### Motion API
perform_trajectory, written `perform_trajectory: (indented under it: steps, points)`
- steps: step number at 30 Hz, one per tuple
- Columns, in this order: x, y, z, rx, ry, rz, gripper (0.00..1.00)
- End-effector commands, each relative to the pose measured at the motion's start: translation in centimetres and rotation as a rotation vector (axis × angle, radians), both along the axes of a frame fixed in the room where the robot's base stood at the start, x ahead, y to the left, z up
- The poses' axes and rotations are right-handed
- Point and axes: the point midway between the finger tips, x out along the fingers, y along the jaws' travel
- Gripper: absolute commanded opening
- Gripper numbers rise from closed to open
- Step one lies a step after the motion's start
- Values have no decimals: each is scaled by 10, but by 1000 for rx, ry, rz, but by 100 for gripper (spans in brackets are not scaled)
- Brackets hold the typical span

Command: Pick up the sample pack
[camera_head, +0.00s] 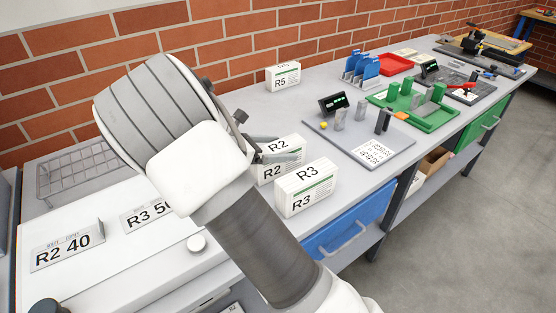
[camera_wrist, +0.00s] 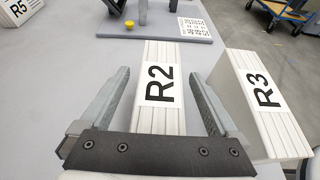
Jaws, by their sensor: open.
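White sample packs with black labels and a green stripe stand on the grey bench. The R2 pack (camera_head: 286,147) is partly hidden by my gripper (camera_head: 287,149) in the head view. In the wrist view my gripper (camera_wrist: 158,77) is open, with one finger on each side of the R2 pack (camera_wrist: 161,85). Gaps show between the fingers and the pack. The R3 pack (camera_head: 306,188) stands close beside it, to the right in the wrist view (camera_wrist: 262,95), near the right finger. The R5 pack (camera_head: 283,77) stands farther back by the wall.
A grey board (camera_head: 397,141) with a small display and a yellow knob lies beyond the packs. A green tray (camera_head: 441,119), blue holders (camera_head: 362,68) and a red tray (camera_head: 396,64) stand farther along. A wire rack (camera_head: 75,170) is at left. Bench around R5 is clear.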

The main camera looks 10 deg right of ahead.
Motion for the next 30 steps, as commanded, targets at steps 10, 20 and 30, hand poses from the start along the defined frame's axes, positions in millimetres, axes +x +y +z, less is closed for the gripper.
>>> perform_trajectory:
  steps: [10, 20, 30]
  points:
    - [0, 0, 0, 0, 0, 0, 60]
    - [0, 0, 0, 0, 0, 0, 1]
    - [0, 0, 2, -1, -1, 0, 0]
